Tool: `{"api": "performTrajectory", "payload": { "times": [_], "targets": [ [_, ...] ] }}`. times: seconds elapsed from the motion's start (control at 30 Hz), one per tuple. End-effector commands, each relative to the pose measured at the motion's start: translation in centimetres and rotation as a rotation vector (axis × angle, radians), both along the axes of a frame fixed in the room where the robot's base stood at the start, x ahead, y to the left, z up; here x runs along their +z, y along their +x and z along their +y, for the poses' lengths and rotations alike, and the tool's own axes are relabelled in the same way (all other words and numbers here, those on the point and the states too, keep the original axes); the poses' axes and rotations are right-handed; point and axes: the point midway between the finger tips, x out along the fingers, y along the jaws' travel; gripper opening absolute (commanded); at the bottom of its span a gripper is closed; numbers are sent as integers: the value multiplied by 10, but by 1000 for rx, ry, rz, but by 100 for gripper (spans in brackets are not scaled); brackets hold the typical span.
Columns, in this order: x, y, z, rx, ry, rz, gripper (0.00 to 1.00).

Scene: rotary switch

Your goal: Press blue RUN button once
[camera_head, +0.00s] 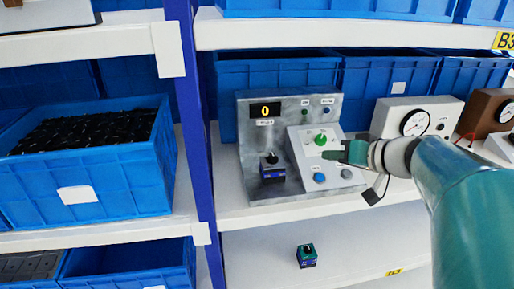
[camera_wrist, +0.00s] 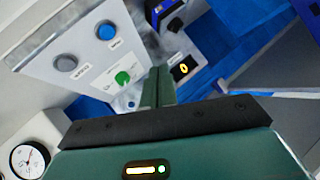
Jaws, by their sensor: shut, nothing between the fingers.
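The blue button (camera_head: 319,177) is at the lower left of the sloped white control panel (camera_head: 302,160). In the wrist view the blue button (camera_wrist: 105,31) is near the top, with a small label beside it too blurred to read surely. A grey button (camera_head: 346,173) sits to its right in the head view. A green knob (camera_head: 320,139) is higher on the panel. My gripper (camera_head: 328,155) is shut and empty in front of the panel, between the knob and the buttons in the picture. Its closed fingers (camera_wrist: 158,75) point past the green knob in the wrist view, apart from the blue button.
A grey metal fixture (camera_head: 244,125) with a display reading 0 (camera_head: 265,109) and a black-topped switch block (camera_head: 271,168) stands at left. A white gauge box (camera_head: 385,116) is at right. Blue bins (camera_head: 262,72) stand behind. A small switch block (camera_head: 306,255) lies on the lower shelf.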

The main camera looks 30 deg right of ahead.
Motion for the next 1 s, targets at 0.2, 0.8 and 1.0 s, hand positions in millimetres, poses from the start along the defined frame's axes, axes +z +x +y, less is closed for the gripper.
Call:
{"api": "performTrajectory", "payload": {
  "times": [0.2,0.8,1.0],
  "targets": [
    [4,-5,-14,-28,-9,-29,0],
    [-28,8,-18,-27,-4,-22,0],
    [-53,19,-21,-25,-4,-22,0]
  ]
}}
